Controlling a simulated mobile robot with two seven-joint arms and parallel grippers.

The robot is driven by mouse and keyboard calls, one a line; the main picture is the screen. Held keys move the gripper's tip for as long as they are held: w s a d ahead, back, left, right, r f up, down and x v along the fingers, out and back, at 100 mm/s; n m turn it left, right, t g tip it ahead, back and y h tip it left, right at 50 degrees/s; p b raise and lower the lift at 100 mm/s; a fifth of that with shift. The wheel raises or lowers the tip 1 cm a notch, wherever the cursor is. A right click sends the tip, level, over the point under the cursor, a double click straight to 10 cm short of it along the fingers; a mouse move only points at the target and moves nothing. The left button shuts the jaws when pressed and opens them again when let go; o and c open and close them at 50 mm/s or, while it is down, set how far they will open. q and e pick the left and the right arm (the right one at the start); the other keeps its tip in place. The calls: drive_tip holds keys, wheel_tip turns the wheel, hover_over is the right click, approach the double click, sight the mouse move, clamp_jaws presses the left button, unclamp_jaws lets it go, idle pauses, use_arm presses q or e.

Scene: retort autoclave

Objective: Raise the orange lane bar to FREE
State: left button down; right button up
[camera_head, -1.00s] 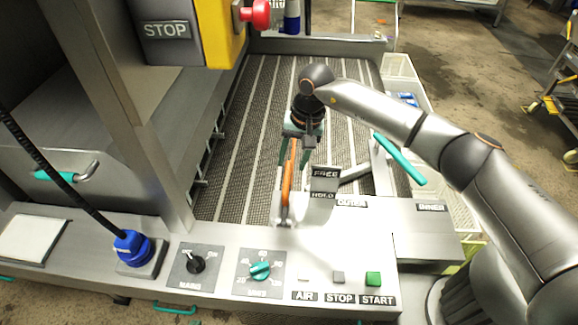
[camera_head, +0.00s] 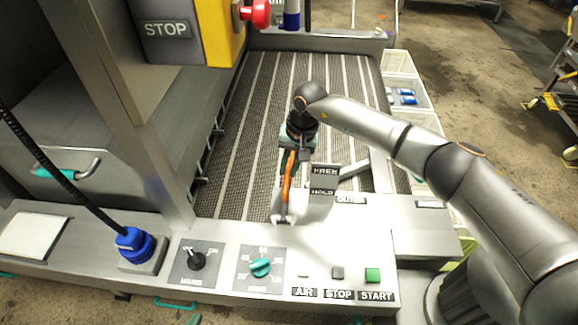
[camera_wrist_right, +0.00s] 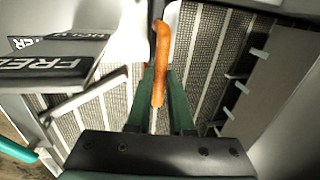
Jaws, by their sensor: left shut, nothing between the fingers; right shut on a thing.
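The orange lane bar (camera_head: 287,182) stands beside the FREE/HOLD plate, left of it, above the front of the conveyor. Its lower end meets a pale mount on the console. My right gripper (camera_head: 290,160) is shut on the bar's upper, far part. In the right wrist view the orange bar (camera_wrist_right: 160,65) runs between the green fingers of my right gripper (camera_wrist_right: 160,85). The FREE label (camera_head: 325,171) sits above the HOLD label (camera_head: 323,191). The exact angle of the bar against the labels is hard to tell. My left gripper is not in view.
The console has a START button (camera_head: 372,275), a STOP button (camera_head: 337,272), a teal dial (camera_head: 261,267) and a black MAINS switch (camera_head: 196,261). A blue plug (camera_head: 133,244) with a black cable stands at left. A red knob (camera_head: 257,13) is on the yellow box above.

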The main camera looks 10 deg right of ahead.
clamp_jaws()
idle(0.8)
drive_tip(key=shift+r, duration=0.2)
drive_tip(key=shift+s+a+r+t+p, duration=0.1)
drive_tip(key=shift+s+r+t+p, duration=0.35)
drive_tip(key=shift+t, duration=0.15)
drive_tip(key=shift+s+a+r+t+h, duration=0.15)
drive_tip(key=shift+s+r+t+h, duration=0.2)
drive_tip(key=shift+t, duration=0.15)
drive_tip(key=shift+s+r+t, duration=0.15)
drive_tip(key=shift+s+t, duration=0.1)
drive_tip(key=shift+t, duration=0.15)
drive_tip(key=shift+s+a+r+t+b, duration=0.25)
drive_tip(key=shift+s+t+b, duration=0.2)
drive_tip(key=shift+b, duration=0.3)
drive_tip(key=b, duration=0.1)
drive_tip(key=s+t+b, duration=0.1)
drive_tip(key=s+r+t+h+b, duration=0.1)
drive_tip(key=b, duration=0.1)
drive_tip(key=shift+s+a+r+n+t, duration=0.1)
drive_tip(key=shift+s+a+n+t, duration=0.05)
drive_tip(key=shift+a+n+t, duration=0.15)
drive_tip(key=shift+s+a+r+b, duration=0.15)
drive_tip(key=shift+s+r+b, duration=0.05)
drive_tip(key=shift+b, duration=0.15)
